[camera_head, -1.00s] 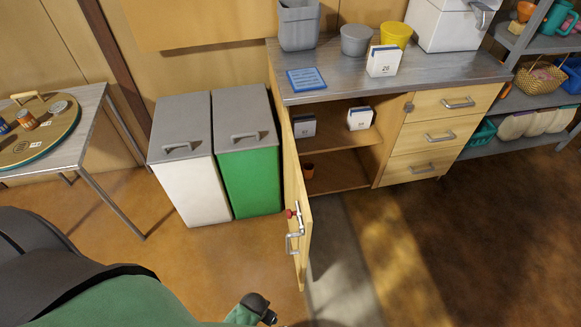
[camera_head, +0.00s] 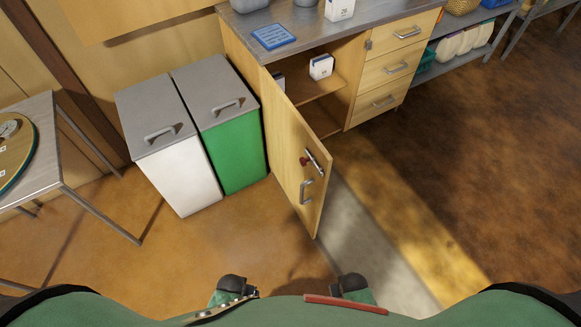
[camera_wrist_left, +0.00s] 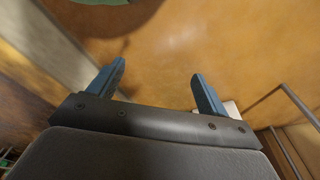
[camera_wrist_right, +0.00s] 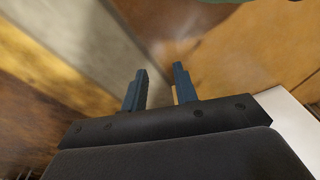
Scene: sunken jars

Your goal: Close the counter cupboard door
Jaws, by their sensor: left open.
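The wooden cupboard door (camera_head: 290,150) stands open, swung out from the counter cupboard (camera_head: 233,48) toward me. Its face shows a metal bar handle (camera_head: 305,192) and a red-knobbed latch (camera_head: 305,161) near the free edge. Shelves show inside the opening. My left gripper (camera_wrist_left: 155,75) is open and empty above the orange-brown floor in the left wrist view. My right gripper (camera_wrist_right: 160,75) has its fingers partly apart in the right wrist view, with no held object visible. I see no contact with the door. In the head view the fingers cannot be made out.
A green bin (camera_head: 234,148) and a white bin (camera_head: 180,172) stand left of the door. A grey table (camera_head: 54,165) is at far left. Drawers (camera_head: 392,68) sit right of the opening. A white box (camera_head: 321,66) stands on a shelf. Floor before the door is clear.

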